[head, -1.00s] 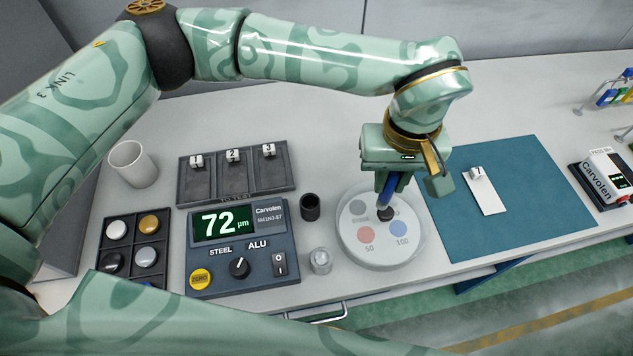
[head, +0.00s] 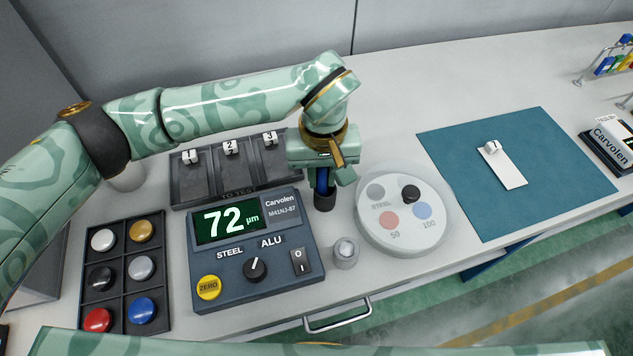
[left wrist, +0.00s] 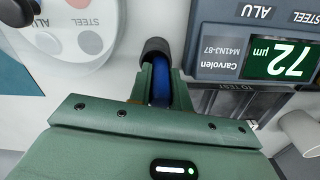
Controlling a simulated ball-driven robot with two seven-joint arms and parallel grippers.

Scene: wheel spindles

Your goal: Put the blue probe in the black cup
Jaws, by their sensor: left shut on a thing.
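My left gripper (head: 322,186) is shut on the blue probe (head: 322,178), which points down between its fingers. The probe also shows in the left wrist view (left wrist: 160,84). The black cup (head: 324,202) stands directly beneath the gripper, between the gauge and the round disc. It also shows in the left wrist view (left wrist: 155,46), where the probe's lower end meets the cup's mouth. The tip is hidden, so I cannot tell how deep it sits. My right gripper is not in view.
The gauge (head: 285,262) reads 72 µm. A clear small cup (head: 345,252) and the round disc (head: 372,238) with coloured spots stand close by. A three-slot tray (head: 185,188) is behind, a button tray (head: 119,275) at left, and a blue mat (head: 465,180) at right.

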